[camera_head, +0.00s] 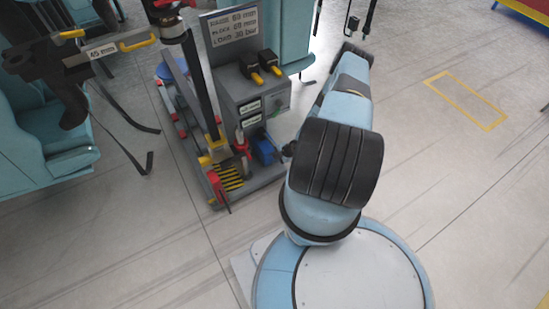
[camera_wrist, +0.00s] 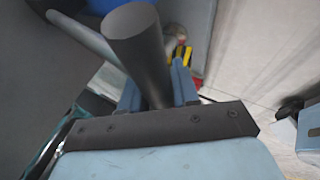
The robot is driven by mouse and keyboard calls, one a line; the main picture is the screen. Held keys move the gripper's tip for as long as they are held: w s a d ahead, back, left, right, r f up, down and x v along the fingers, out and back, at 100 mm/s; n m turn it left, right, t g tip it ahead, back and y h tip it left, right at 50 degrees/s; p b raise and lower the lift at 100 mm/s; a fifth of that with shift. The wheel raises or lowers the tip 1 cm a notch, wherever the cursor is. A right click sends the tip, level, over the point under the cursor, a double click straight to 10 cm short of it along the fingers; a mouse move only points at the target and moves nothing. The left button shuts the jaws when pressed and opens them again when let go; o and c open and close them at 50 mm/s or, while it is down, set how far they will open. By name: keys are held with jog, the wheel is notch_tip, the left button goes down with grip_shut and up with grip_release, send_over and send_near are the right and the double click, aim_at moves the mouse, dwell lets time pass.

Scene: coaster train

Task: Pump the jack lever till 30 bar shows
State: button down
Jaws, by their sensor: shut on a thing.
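In the wrist view a thick dark grey round bar, which looks like the jack lever (camera_wrist: 138,42), stands between the two blue fingers of my gripper (camera_wrist: 158,90). The fingers are shut on it, and its round end faces the camera. A blue block (camera_head: 264,149), possibly the jack pump, sits low at the right side of the grey stand (camera_head: 228,95). The sign (camera_head: 234,22) on the stand carries a line that seems to read 30 bar. I cannot make out a pressure reading.
A red part (camera_head: 218,190) is at the stand's front. Grey floor (camera_head: 450,190) is clear on the right.

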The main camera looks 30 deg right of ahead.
jog(key=w+r+g, duration=0.1)
jog(key=w+r, duration=0.2)
jog(key=r, duration=0.6)
jog(key=shift+w+r, duration=0.15)
jog(key=shift+w, duration=0.25)
jog(key=c, duration=0.9)
grip_release()
jog(key=shift+r, duration=0.1)
jog(key=v, duration=1.3)
jog(key=shift+d+r, duration=0.1)
jog(key=shift+r, duration=0.2)
